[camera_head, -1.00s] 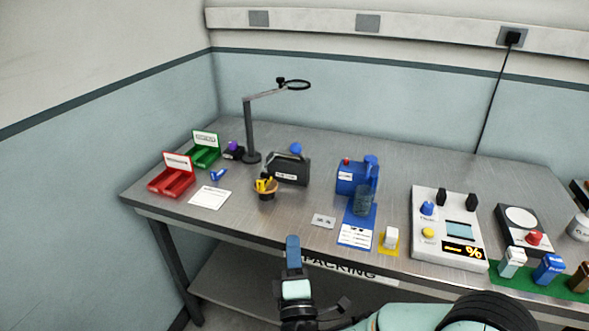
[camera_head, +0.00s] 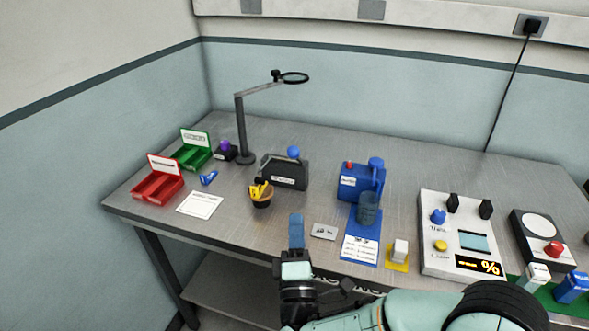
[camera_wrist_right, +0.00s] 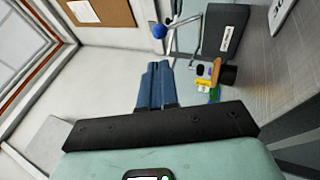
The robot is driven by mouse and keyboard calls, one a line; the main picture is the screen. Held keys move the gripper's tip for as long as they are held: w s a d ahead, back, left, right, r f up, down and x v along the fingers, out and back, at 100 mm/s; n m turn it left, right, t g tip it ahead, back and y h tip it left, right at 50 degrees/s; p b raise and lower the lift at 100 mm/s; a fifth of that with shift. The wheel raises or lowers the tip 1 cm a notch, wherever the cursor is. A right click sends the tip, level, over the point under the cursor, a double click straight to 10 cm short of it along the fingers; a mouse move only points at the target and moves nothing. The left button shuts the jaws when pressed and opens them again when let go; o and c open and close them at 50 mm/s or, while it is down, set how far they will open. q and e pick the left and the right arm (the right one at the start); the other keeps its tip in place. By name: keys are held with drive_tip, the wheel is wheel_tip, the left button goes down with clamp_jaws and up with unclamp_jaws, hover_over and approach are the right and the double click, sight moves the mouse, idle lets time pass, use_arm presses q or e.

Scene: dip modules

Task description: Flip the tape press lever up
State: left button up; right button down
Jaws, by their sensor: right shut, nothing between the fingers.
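The tape press is a dark box (camera_head: 286,172) with a white label, standing on the table left of centre. Its lever is a grey bar along the top with a blue ball knob (camera_head: 293,152). The right wrist view shows the press (camera_wrist_right: 222,38) sideways at the upper right, with the blue knob (camera_wrist_right: 159,31) on its bar. My right gripper (camera_head: 296,232) is shut and empty, in front of the press near the table's front edge. Its blue fingers (camera_wrist_right: 157,85) are together and apart from the knob. My left gripper is not in view.
A cup of yellow-handled tools (camera_head: 261,198) stands just in front of the press. A magnifier lamp (camera_head: 242,130) stands behind left. A blue device (camera_head: 352,182) stands right. Red (camera_head: 157,188) and green (camera_head: 196,155) trays are at the left. A small grey plate (camera_head: 324,231) lies near the gripper.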

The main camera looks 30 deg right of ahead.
sight(294, 158)
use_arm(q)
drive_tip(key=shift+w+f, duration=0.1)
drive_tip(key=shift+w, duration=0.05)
use_arm(e)
drive_tip(key=x, duration=1.3)
drive_tip(key=shift+w+d, duration=0.15)
drive_tip(key=shift+w, duration=0.15)
